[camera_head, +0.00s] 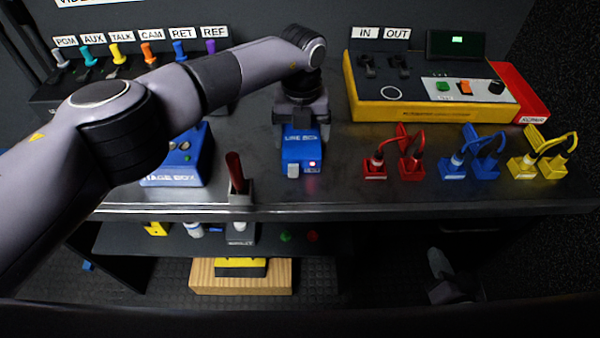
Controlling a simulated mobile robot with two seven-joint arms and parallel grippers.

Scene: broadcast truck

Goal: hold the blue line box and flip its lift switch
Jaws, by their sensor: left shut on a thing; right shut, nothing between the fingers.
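The blue line box (303,148) stands on the metal worktop near the middle. Its front shows a small pale grey block (293,170), which may be the lift switch, and a lit red light (312,164). I cannot tell the switch's position. My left gripper (302,126) reaches down from above and is shut on the back part of the line box; its fingertips are partly hidden. My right gripper (450,287) is low at the right, below the worktop's front edge, dark and small, shut and empty, well apart from the box.
A blue stage box (185,160) is partly behind my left arm. A dark red-handled tool stands in a grey holder (240,198) at the front edge. Red, blue and yellow plugs (483,165) stand at right, before a yellow tester (430,110) and red repair bin (522,90).

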